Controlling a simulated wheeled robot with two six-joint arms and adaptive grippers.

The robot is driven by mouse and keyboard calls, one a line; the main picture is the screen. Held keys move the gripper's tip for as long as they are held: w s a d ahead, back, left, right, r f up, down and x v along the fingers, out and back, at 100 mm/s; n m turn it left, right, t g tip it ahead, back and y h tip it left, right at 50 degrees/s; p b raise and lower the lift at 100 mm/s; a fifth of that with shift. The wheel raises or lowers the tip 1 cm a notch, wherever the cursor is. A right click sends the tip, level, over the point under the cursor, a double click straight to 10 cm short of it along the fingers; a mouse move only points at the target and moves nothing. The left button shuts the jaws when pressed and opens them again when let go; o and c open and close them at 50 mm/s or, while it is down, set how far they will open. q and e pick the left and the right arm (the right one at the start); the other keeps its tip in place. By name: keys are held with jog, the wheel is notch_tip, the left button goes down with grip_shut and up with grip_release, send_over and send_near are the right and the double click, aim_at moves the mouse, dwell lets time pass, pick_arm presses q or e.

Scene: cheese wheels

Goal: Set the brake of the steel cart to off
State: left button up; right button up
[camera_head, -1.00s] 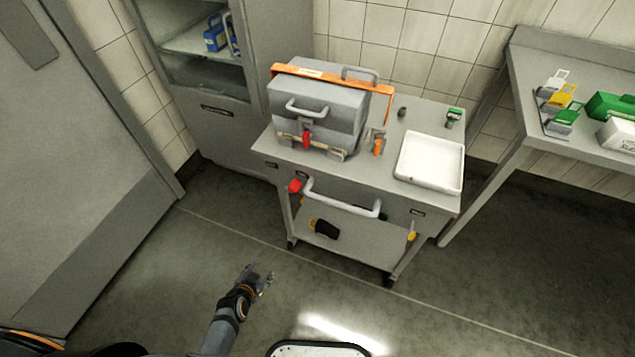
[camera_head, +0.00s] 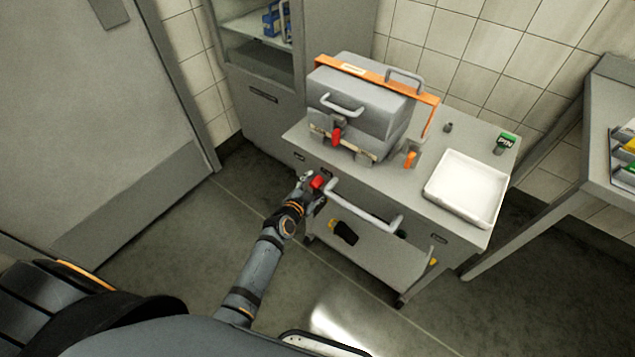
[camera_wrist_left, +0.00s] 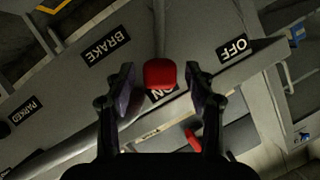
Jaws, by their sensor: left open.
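The steel cart (camera_head: 352,185) stands in the middle of the head view, with a white push handle (camera_head: 365,210) along its front. The red brake knob (camera_head: 317,183) is at the cart's front left. In the left wrist view the red knob (camera_wrist_left: 159,73) sits between the open fingers of my left gripper (camera_wrist_left: 160,95), and I cannot tell if they touch it. Labels there read BRAKE (camera_wrist_left: 105,45), ON, partly hidden behind the knob, OFF (camera_wrist_left: 233,47) to the right, and PARKED (camera_wrist_left: 25,110). In the head view my left gripper (camera_head: 312,186) is at the knob. My right gripper is not in view.
A grey cabinet (camera_head: 262,110) stands behind left. A side table (camera_head: 600,130) is at right. Floor in front is clear.

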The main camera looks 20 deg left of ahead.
pick_arm(q)
jog(key=shift+x, duration=0.9)
grip_shut()
